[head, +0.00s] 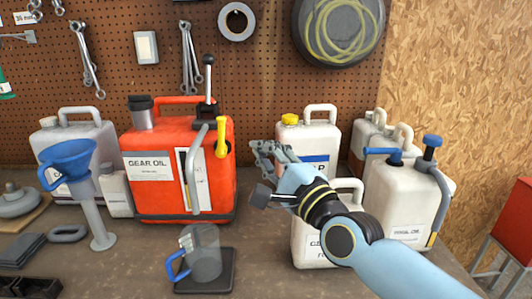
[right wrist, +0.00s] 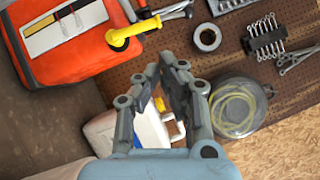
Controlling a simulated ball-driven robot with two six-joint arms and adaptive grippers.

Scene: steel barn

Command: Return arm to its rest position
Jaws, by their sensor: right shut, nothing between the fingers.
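My right gripper (head: 262,172) is shut and empty in the head view. It hangs in the air in front of the white jug with the yellow cap (head: 289,120), to the right of the orange gear oil can (head: 178,165). My right arm reaches in from the bottom right corner. In the right wrist view the same gripper (right wrist: 165,62) shows its fingers close together with nothing between them. The orange can (right wrist: 62,45) and its yellow spout lie left of the fingers there. My left gripper is not in view.
A blue funnel (head: 68,160) stands on a holder at the left. White jugs (head: 405,195) crowd the right side. A pegboard (head: 270,60) closes off the back.

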